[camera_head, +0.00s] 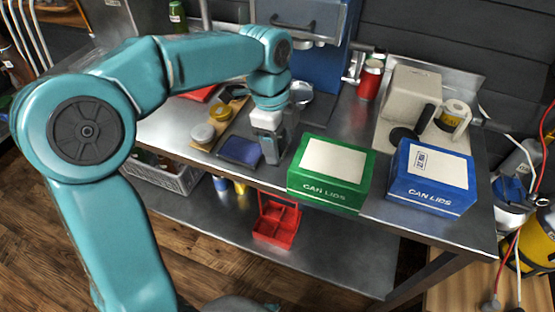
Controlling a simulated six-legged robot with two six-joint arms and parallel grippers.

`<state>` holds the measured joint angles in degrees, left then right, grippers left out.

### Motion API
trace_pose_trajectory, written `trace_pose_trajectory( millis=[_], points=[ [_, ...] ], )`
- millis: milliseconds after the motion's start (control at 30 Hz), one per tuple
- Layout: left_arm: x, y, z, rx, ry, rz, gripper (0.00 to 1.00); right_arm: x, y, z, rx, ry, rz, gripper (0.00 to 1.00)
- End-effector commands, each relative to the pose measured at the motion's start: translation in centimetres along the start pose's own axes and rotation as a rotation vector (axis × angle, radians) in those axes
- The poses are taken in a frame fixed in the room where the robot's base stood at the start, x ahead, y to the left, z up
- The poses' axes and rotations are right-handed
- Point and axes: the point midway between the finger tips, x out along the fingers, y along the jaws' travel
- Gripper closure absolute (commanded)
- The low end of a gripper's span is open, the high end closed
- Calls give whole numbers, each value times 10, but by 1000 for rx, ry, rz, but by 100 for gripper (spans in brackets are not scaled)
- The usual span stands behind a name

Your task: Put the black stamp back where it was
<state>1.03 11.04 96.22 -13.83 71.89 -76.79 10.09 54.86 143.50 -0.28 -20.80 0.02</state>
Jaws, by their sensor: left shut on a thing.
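My left gripper (271,150) is shut and points down over the front part of the steel bench, between the dark blue pad (239,151) and the green CAN LIDS box (330,172). What it grips is mostly hidden by the fingers; it appears to be the black stamp, but its shape cannot be made out. The blue CAN LIDS box (432,177) at the right has a dark printed mark on its white label. A wooden board (206,146) with round tins (203,133) and dark items (229,95) lies left of the gripper. My right gripper is not in view.
A beige machine (412,92) with a tape roll stands at the back right. A red can (370,79) stands near the blue cabinet (325,55). A red caddy (277,222) sits on the lower shelf. The bench front edge runs close below the gripper.

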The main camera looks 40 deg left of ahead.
Motion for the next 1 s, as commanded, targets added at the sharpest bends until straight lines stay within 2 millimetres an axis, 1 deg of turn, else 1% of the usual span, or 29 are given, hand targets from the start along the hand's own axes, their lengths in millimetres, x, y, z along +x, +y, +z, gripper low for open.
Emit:
trace_pose_trajectory(
  millis=[133, 300, 367, 433, 667, 767, 800, 867, 900, 1000],
  points=[
    [13, 0, 3, 0, 0, 0, 64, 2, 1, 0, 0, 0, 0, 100],
    [41, 1, 7, 0, 0, 3, 64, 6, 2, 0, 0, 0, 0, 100],
    [47, 1, 8, 0, 0, 1, 64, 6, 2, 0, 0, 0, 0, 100],
    [50, 1, 8, 0, 0, 1, 64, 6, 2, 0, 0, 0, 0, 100],
    [50, 0, 8, 0, 0, -1, 64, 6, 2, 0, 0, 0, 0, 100],
    [54, 0, 8, 0, 0, -1, 64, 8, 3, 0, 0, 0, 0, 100],
    [54, 0, 8, 0, 0, -1, 38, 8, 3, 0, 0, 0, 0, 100],
    [53, 0, 8, 0, 0, -1, 18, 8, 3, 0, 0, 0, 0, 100],
    [53, 0, 8, 0, 0, -1, 15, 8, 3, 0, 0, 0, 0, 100],
    [53, 0, 8, 0, 0, -1, 15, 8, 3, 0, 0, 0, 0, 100]
  ],
)
